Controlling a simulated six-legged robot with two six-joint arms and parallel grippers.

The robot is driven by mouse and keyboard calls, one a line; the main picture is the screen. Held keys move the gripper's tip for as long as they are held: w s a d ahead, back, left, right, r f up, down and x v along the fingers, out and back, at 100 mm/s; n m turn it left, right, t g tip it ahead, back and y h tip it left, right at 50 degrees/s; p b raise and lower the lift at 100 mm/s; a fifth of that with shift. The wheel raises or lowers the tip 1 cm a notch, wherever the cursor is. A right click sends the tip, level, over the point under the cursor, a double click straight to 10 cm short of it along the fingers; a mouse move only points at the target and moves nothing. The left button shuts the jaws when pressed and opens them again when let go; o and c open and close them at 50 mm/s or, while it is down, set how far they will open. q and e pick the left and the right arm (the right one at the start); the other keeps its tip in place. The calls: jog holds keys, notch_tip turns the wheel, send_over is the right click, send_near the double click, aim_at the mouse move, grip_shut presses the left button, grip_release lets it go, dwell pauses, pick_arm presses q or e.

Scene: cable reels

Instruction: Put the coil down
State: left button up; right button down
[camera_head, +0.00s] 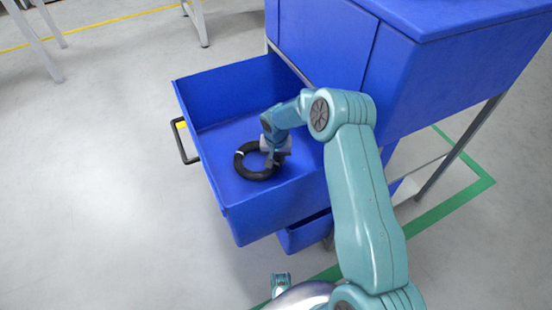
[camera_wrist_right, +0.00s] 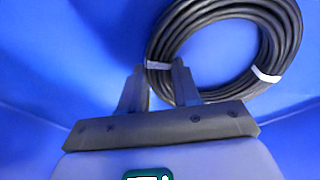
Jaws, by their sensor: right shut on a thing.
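A black cable coil (camera_head: 240,167) with white ties is inside the pulled-out blue drawer (camera_head: 238,212), over its floor. My right gripper (camera_head: 275,158) reaches down into the drawer at the coil's right side. In the right wrist view, the coil (camera_wrist_right: 285,42) fills the top right, and my right gripper's fingers (camera_wrist_right: 158,74) are shut on its near left part, close to a white tie. I cannot tell for sure whether the coil touches the drawer floor. My left gripper is not in view.
The blue cabinet (camera_head: 325,45) stands behind and right of the drawer. The drawer's black handle (camera_head: 186,145) sticks out at the left. A lower blue drawer (camera_head: 304,233) shows beneath. The drawer floor left of the coil is bare, and the grey floor at left is clear.

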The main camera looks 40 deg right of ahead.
jog(key=shift+f, duration=0.15)
jog(key=c, duration=0.8)
grip_release()
jog(key=shift+r, duration=0.25)
notch_tip(320, 180, up, 12)
jog(key=s+a+p, duration=0.1)
jog(key=p, duration=0.2)
jog(key=shift+p, duration=0.4)
jog(key=shift+f, duration=0.1)
